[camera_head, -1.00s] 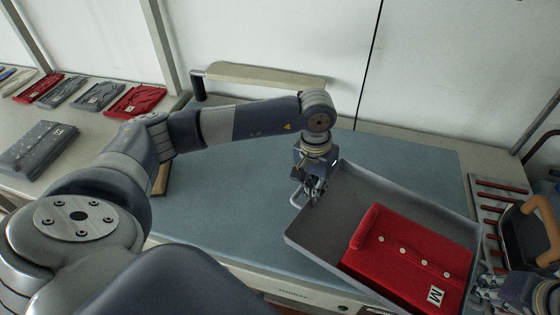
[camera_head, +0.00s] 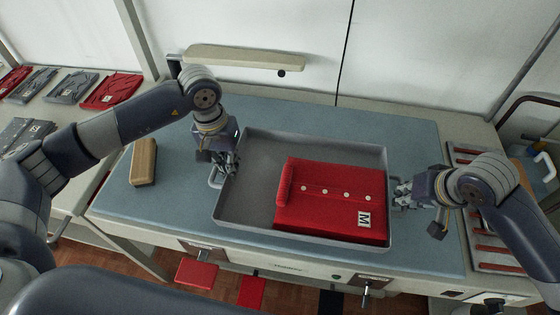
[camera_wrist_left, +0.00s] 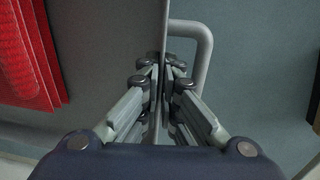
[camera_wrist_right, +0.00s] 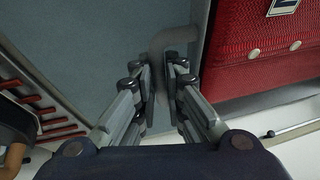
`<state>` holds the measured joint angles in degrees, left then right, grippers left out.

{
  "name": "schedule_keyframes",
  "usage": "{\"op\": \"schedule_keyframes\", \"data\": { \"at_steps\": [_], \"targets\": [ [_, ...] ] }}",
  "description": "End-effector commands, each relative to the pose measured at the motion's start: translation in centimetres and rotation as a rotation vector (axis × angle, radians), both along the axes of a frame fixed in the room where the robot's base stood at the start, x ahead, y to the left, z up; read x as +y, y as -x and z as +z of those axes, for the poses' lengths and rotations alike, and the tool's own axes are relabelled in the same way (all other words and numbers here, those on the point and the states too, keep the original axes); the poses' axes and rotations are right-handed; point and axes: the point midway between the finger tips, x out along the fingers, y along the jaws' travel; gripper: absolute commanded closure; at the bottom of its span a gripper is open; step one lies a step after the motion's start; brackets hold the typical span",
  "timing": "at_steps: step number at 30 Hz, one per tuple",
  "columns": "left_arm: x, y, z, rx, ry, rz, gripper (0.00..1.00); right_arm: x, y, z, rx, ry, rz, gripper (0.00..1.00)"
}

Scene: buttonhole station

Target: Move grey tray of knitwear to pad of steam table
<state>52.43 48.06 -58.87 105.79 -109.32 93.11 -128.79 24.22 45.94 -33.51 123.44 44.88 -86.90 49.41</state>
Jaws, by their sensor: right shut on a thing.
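The grey tray (camera_head: 262,149) holds folded red knitwear (camera_head: 312,210) with white buttons and an "M" label. It is over the middle-right of the blue pad (camera_head: 180,200) of the steam table, its front wall near the pad's front edge. I cannot tell whether its base touches the pad. My right gripper (camera_head: 402,193) is shut on the handle (camera_wrist_right: 172,40) at the tray's right side. The fingertips partly hide both handles.
A wooden block (camera_head: 144,162) lies on the pad's left end. A rack with red bars (camera_head: 485,240) and an iron with its handle are at the right. Folded garments (camera_head: 112,91) lie on the left table. A beige board (camera_head: 245,57) stands behind the pad.

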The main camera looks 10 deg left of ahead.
Motion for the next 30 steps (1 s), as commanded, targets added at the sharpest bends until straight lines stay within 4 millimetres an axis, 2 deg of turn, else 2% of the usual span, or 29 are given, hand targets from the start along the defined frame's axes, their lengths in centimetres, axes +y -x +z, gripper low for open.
{"op": "schedule_keyframes", "data": {
  "at_steps": [14,30],
  "targets": [
    [0.3,0.0,-0.5,0.001,-0.006,0.004,1.0,-0.3,-0.1,-0.4,-0.002,0.005,-0.006,1.0],
    [0.3,0.0,-3.0,0.0,-0.006,0.004,1.0,-0.3,-0.1,-3.0,-0.003,0.005,-0.006,1.0]
  ]
}}
